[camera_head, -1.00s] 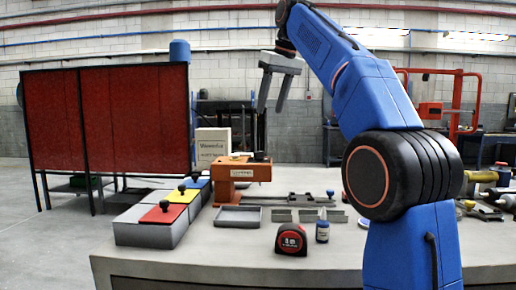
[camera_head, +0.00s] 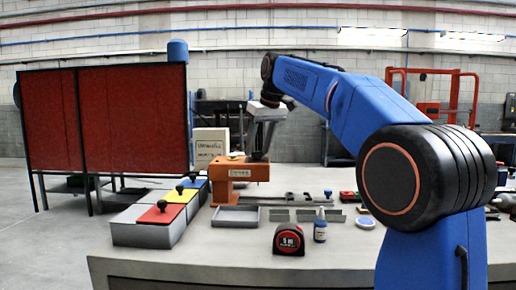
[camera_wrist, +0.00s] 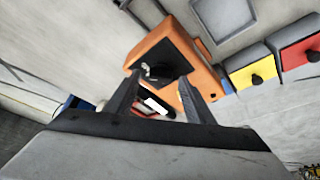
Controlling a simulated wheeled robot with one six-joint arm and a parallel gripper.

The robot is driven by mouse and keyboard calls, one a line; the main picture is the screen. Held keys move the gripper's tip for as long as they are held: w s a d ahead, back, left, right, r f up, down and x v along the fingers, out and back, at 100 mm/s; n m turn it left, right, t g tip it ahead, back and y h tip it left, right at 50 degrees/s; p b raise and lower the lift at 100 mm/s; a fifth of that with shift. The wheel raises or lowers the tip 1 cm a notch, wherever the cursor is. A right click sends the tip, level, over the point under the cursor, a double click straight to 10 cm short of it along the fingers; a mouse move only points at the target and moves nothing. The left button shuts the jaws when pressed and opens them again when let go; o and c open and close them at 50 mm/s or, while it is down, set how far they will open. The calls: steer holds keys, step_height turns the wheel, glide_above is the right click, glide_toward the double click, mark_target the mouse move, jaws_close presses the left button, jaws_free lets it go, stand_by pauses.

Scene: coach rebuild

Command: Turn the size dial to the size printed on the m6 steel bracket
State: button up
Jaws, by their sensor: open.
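An orange fixture (camera_head: 230,171) stands on the bench behind a grey tray. In the wrist view the same fixture (camera_wrist: 152,48) carries a dark plate with a black knob (camera_wrist: 158,71), which appears to be the size dial; its markings are unreadable. My gripper (camera_head: 259,154) is open, pointing down over the fixture's right end. In the wrist view its fingertips (camera_wrist: 160,76) lie on either side of the knob; I cannot tell whether they touch it. Small grey steel brackets (camera_head: 279,215), (camera_head: 306,215) and (camera_head: 336,215) stand in front; no printed size is legible.
An empty grey tray (camera_head: 236,223) lies before the fixture. Lidded boxes in red (camera_head: 157,215), yellow (camera_head: 177,196) and blue line the left. A tape measure (camera_head: 288,239), a small bottle (camera_head: 320,226) and a round disc (camera_head: 365,222) sit near the front.

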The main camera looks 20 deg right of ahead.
steer(key=shift+w+f, duration=0.1)
steer(key=shift+f, duration=0.15)
steer(key=c, duration=1)
steer(key=shift+c, duration=0.2)
steer(key=n, duration=0.2)
steer(key=n+g+y, duration=0.1)
steer(key=n, duration=0.1)
steer(key=shift+w+d+n, duration=0.15)
steer(key=shift+n, duration=0.15)
steer(key=shift+w+n+g+y, duration=0.1)
steer(key=shift+n+g+y, duration=0.35)
steer(key=shift+n, duration=0.85)
steer(key=shift+n+g+y, duration=0.35)
steer(key=shift+n+g, duration=0.1)
steer(key=shift+n, duration=0.85)
